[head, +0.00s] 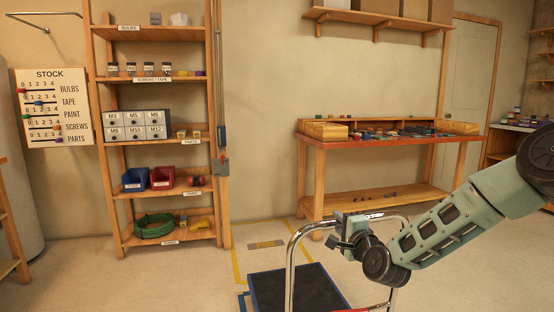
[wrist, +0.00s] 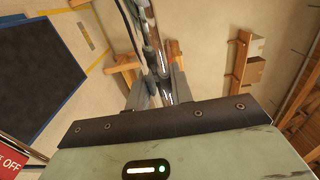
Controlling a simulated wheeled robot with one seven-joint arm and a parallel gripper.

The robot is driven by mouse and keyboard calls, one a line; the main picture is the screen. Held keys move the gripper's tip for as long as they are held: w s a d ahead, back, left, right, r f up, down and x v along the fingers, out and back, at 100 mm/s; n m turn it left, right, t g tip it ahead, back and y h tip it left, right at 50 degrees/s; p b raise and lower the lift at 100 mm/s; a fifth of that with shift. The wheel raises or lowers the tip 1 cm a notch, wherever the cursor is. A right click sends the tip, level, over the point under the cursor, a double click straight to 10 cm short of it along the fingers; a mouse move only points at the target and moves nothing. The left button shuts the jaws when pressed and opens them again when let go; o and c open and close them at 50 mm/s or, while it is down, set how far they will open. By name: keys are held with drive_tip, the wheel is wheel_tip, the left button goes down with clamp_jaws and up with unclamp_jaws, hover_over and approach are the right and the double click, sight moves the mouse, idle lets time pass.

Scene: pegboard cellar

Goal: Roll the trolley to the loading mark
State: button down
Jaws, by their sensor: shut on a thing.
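The trolley has a dark flat deck with a blue edge (head: 292,288) and a chrome push handle (head: 291,262). Its deck also shows at the left of the wrist view (wrist: 38,72). My gripper (head: 343,226) is shut on the handle's top bar; the wrist view shows the bar between the fingers (wrist: 160,92). The loading mark is a yellow tape outline (head: 236,268) on the floor, with a small grey-and-yellow plate (head: 266,244) near its far end. The deck's far edge is short of that plate. The mark's near end is hidden or out of frame.
A wooden shelf unit (head: 165,135) with bins and drawers stands behind the mark at left. A workbench (head: 390,142) with small parts stands behind at right. A stock board (head: 50,108) hangs at far left. Floor around the mark looks clear.

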drive_tip(key=shift+r, duration=0.3)
drive_tip(key=c, duration=1.2)
unclamp_jaws()
drive_tip(key=shift+o, duration=0.2)
drive_tip(key=shift+f, duration=0.2)
drive_tip(key=shift+f, duration=0.1)
drive_tip(key=shift+s, duration=0.15)
